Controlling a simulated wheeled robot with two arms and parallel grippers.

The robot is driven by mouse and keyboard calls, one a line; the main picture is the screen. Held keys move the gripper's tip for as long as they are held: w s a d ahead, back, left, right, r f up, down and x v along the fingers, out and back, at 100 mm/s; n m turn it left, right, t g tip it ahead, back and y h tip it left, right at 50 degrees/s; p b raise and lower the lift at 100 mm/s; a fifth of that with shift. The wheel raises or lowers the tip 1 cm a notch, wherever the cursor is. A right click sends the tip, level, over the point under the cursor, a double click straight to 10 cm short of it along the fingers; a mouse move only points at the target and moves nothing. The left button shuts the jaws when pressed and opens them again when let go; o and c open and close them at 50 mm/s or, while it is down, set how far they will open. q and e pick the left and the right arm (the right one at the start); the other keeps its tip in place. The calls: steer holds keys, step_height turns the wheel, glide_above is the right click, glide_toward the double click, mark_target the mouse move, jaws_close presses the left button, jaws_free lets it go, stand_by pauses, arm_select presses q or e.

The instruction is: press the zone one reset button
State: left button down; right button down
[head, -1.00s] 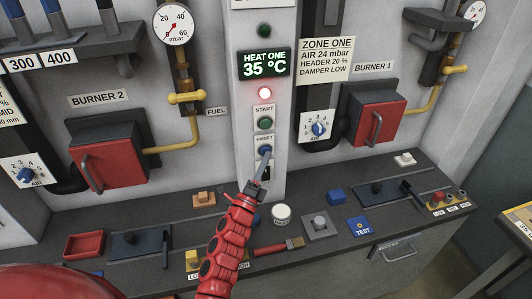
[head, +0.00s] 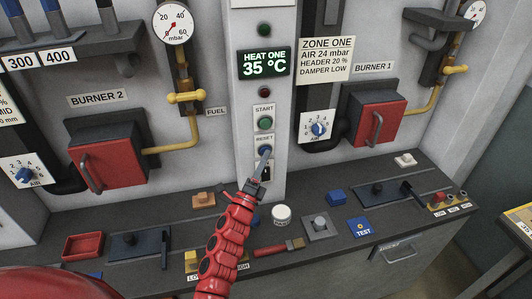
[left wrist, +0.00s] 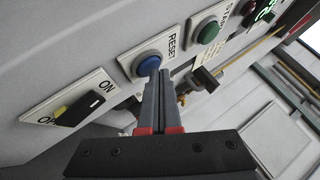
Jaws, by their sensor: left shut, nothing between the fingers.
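The blue reset button (head: 264,150) is on the narrow grey panel under the HEAT ONE display (head: 264,64), which reads 35 °C. It shows also in the left wrist view (left wrist: 147,62) on a white RESET plate. My left gripper (head: 265,157) is shut and empty, and its grey fingertips (left wrist: 152,74) are at the button's face, covering part of it. They appear to touch it; I cannot tell how far it is pushed in. The round lamp (head: 265,92) under the display is dark red and unlit. My right gripper is not in view.
The green start button (head: 264,123) sits just above the reset button. An ON/OFF switch (left wrist: 80,110) is on its other side. Red burner boxes (head: 377,121) flank the panel.

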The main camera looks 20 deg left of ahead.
arm_select(q)
steer(key=shift+s+d, duration=0.45)
steer(key=shift+s, duration=0.25)
steer(key=shift+b, duration=0.3)
steer(key=shift+s+d+b, duration=0.3)
steer(key=shift+s+d, duration=0.4)
steer(key=shift+s, duration=0.35)
steer(key=shift+s+d+b, duration=0.3)
steer(key=shift+s+d, duration=0.4)
steer(key=shift+s, duration=0.35)
